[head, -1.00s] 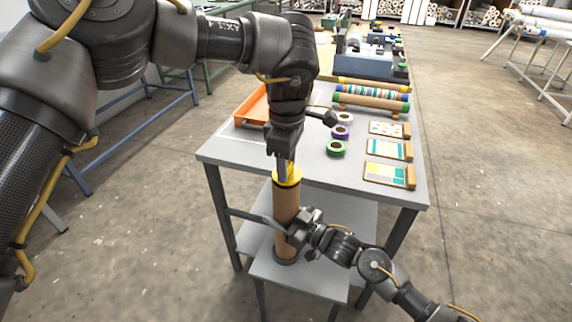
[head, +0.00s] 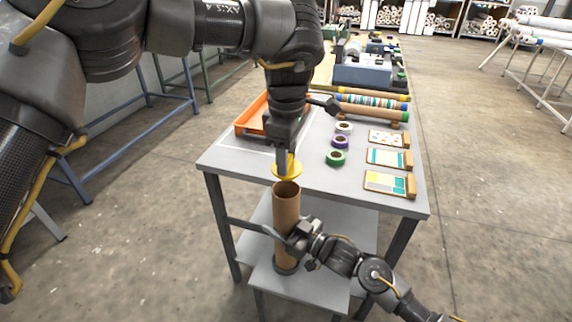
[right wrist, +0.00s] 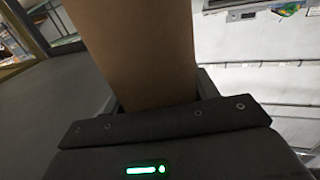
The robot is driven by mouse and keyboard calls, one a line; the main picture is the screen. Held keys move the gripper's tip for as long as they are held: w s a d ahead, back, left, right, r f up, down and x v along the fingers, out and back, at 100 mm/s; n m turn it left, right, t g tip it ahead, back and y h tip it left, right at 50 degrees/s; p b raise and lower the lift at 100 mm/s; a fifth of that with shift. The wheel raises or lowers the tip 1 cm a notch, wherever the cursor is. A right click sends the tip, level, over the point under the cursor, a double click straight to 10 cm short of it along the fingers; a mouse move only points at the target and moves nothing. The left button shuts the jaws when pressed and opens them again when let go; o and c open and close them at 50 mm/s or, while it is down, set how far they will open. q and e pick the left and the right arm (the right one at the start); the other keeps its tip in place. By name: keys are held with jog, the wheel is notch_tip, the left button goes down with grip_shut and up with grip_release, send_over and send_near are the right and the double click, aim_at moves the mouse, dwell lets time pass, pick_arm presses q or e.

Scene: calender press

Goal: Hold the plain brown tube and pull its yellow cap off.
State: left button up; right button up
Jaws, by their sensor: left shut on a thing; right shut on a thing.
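The plain brown tube (head: 286,212) stands upright on a low grey stand in front of the table, its open top end showing. My right gripper (head: 294,240) is shut around its lower half; in the right wrist view the tube (right wrist: 142,50) fills the space between the fingers (right wrist: 158,98). The yellow cap (head: 287,168) is in my left gripper (head: 284,160), which is shut on it. The cap is held just above the tube's open mouth, with a small gap between them.
The grey table (head: 240,158) stands behind the tube. On it are an orange tray (head: 248,122), tape rolls including a green one (head: 336,158), sample cards (head: 386,182) and several capped tubes, one brown with green ends (head: 372,112).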

jog(key=o, duration=1.4)
jog(key=shift+o, duration=0.2)
jog(key=v, duration=1.2)
